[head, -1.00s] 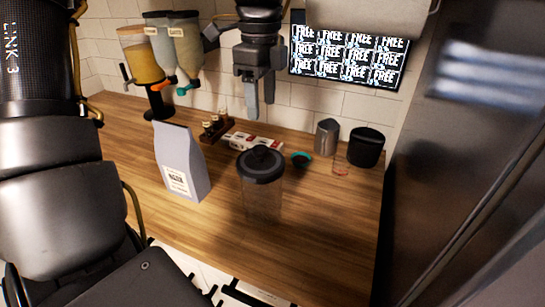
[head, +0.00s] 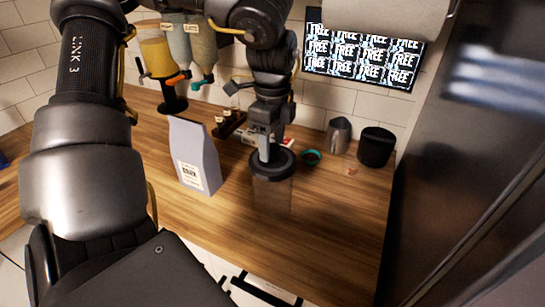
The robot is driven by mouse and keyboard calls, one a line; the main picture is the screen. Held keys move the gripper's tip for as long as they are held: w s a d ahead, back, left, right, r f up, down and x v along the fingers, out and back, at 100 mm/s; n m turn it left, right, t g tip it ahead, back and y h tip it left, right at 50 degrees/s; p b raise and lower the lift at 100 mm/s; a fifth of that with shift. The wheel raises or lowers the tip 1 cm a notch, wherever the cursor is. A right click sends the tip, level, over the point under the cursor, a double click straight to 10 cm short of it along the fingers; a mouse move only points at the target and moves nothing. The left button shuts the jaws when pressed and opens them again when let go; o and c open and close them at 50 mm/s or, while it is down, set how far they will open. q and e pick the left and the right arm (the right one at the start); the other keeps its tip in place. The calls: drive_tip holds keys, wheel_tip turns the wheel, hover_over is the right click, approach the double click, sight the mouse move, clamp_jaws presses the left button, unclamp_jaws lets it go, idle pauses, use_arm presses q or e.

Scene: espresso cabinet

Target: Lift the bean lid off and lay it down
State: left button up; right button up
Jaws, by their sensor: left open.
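The clear bean container (head: 272,197) stands upright on the wooden counter. Its round dark bean lid (head: 285,165) sits on top, and its raised middle is hidden behind my gripper. My left gripper (head: 268,156) points straight down over the lid with its fingers at the lid's middle. It is open, and I cannot tell whether the fingers touch the knob. My right gripper is not in view.
A grey bean bag (head: 195,155) stands left of the container. Dispensers (head: 160,60) are at the back left. The front counter (head: 235,225) is bare.

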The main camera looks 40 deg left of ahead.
use_arm(q)
drive_tip(key=shift+f, duration=0.35)
drive_tip(key=shift+s+d, duration=0.1)
drive_tip(key=shift+d, duration=0.05)
drive_tip(key=shift+c, duration=0.4)
clamp_jaws()
drive_tip(key=shift+r, duration=0.15)
wheel_tip(320, 180, up, 18)
drive_tip(key=p, duration=0.1)
